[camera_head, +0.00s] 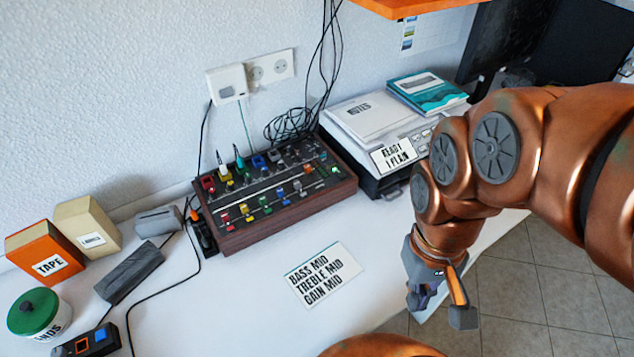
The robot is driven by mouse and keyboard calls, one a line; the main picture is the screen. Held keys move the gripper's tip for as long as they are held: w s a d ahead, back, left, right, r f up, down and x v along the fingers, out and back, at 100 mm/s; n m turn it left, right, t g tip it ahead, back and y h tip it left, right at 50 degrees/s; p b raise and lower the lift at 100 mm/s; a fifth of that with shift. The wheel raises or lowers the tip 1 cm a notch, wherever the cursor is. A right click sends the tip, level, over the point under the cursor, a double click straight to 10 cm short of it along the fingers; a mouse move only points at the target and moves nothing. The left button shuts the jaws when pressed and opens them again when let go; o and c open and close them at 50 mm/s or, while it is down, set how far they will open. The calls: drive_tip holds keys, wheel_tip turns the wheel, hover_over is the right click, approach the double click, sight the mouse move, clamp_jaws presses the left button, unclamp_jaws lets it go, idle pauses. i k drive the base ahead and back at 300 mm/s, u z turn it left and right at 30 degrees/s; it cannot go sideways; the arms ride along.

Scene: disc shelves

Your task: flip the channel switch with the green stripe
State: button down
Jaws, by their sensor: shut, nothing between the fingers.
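A mixer (232,240) in a dark wooden case lies on the white desk against the wall. Its panel bears rows of small coloured knobs and switches in red, yellow, blue, green and other colours. A small bright green spot (334,170) shows near its right end. The parts are too small to tell which channel switch has the green stripe, or which way it is set. My gripper (441,308) is shut and empty, pointing down near the desk's right front edge. It is well to the right of the mixer and apart from it.
A card (325,274) reading bass, treble and gain mid lies before the mixer. A printer (375,185) with papers stands right of it. Cables, boxes (45,252) and a green-lidded tin (33,312) are at left. An orange shelf (400,7) hangs above.

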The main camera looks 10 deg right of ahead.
sight(267, 208)
drive_tip(key=z, duration=0.3)
drive_tip(key=k, duration=1.05)
drive_tip(key=u, duration=1.75)
drive_tip(key=i, duration=0.5)
